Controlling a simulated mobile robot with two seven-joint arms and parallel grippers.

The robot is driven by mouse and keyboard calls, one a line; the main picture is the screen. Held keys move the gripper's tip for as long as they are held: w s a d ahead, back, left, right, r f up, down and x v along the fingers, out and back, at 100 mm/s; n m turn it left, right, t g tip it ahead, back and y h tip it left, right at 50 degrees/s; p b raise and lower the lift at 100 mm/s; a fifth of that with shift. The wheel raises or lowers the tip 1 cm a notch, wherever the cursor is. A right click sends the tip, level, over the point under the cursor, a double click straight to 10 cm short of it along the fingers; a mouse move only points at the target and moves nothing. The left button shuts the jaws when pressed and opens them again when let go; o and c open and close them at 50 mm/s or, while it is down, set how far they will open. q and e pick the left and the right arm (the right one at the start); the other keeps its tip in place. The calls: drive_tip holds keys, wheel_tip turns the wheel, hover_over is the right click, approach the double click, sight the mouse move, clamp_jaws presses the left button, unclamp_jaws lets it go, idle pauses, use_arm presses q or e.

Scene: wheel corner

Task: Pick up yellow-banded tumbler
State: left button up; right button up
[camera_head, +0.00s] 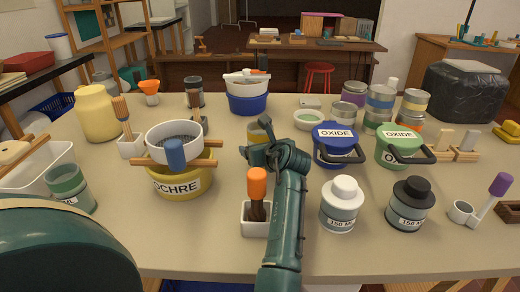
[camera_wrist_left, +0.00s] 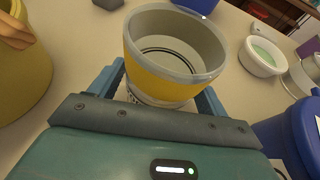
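The yellow-banded tumbler (camera_wrist_left: 168,72) is a grey, wide-mouthed cup with a yellow band, seen from above and empty. In the head view the tumbler (camera_head: 257,134) is in the middle of the table, its lower part hidden behind my left gripper (camera_head: 268,153). In the left wrist view the blue fingers of the left gripper (camera_wrist_left: 162,92) are on either side of the tumbler, close to its wall. I cannot tell whether they press on it or whether its base touches the table. My right gripper is not in view.
A blue OXIDE pot (camera_head: 337,146) and a green one (camera_head: 398,147) stand right of the gripper. An ochre pot (camera_head: 180,183) stands left. A white holder (camera_head: 257,222) with an orange-handled tool is in front. A blue-based bowl (camera_head: 247,103) stands behind.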

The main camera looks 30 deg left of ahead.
use_arm(q)
drive_tip(key=c, duration=1)
drive_tip(key=shift+r+p, duration=1.35)
drive_tip(key=shift+r, duration=3.7)
drive_tip(key=shift+c, duration=1)
